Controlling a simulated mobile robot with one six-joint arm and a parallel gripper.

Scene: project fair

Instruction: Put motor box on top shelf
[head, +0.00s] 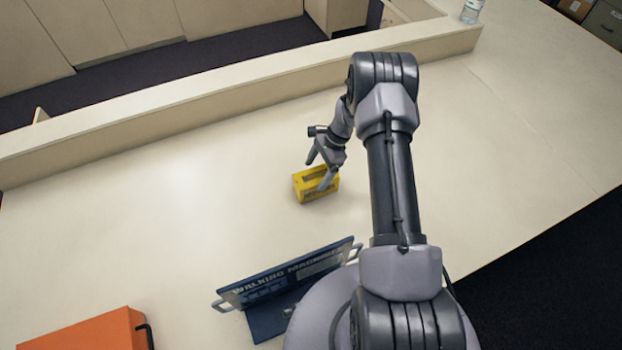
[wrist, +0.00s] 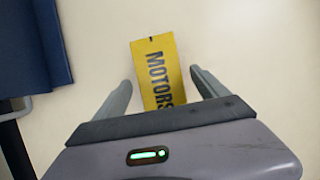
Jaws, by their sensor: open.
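The motor box (head: 302,184) is a small yellow box on the cream tabletop in the head view, left of my arm. In the wrist view its top face (wrist: 158,72) reads "MOTORS", and it lies slightly tilted in the picture. My gripper (head: 324,178) is over the box in the head view. In the wrist view my gripper (wrist: 160,85) is open, with one finger on each side of the box's near end and gaps between. The box's near end is hidden behind the gripper body. I see no shelf that I can identify as the top shelf.
A dark blue stand (head: 290,275) lettered "WALKING MACHINES" is in front of the box; its edge shows in the wrist view (wrist: 35,45). An orange case (head: 90,332) is at lower left. A raised ledge (head: 230,95) runs behind. A bottle (head: 472,11) stands far right.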

